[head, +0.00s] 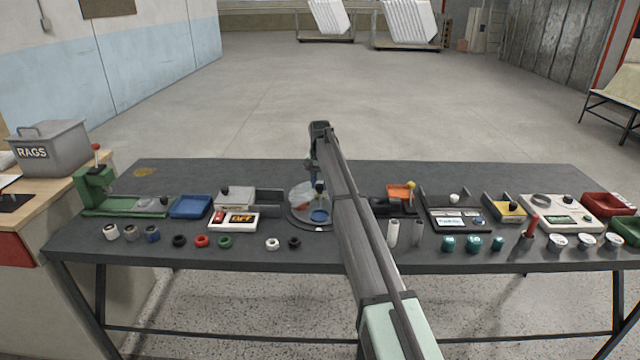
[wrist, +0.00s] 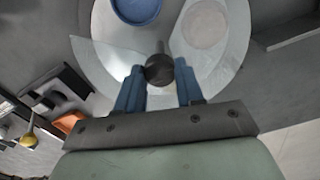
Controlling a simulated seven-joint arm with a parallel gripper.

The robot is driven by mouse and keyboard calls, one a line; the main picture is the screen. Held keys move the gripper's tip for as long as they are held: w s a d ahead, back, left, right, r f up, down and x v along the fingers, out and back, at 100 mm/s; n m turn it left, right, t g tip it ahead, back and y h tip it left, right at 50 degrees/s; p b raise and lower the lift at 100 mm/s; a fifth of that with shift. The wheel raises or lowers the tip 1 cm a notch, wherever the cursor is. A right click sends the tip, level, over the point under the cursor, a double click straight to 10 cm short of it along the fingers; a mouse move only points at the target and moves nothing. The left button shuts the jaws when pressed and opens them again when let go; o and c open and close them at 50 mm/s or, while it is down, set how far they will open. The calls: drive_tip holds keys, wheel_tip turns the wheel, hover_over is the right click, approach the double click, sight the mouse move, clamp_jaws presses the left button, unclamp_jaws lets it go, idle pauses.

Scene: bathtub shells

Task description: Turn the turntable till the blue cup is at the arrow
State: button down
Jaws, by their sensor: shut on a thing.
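The turntable (head: 296,212) is a pale round disc on a dark base in the middle of the bench. The blue cup (head: 320,216) sits on it near its front edge in the head view. In the wrist view the blue cup (wrist: 137,9) is at the top edge, partly cut off, on the pale disc (wrist: 120,45). My gripper (wrist: 158,70) has its two blue fingers on either side of a dark round knob (wrist: 158,69) standing on the disc, and is shut on it. In the head view my arm hides part of the turntable. I cannot make out the arrow clearly.
Black, red, green and white rings lie along the front. An orange-topped item (head: 400,192) and several teal cups stand to the right. The bench's back strip is mostly clear.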

drive_tip(key=shift+w, duration=0.1)
drive_tip(key=c, duration=0.7)
unclamp_jaws()
wheel_tip(320, 180, up, 14)
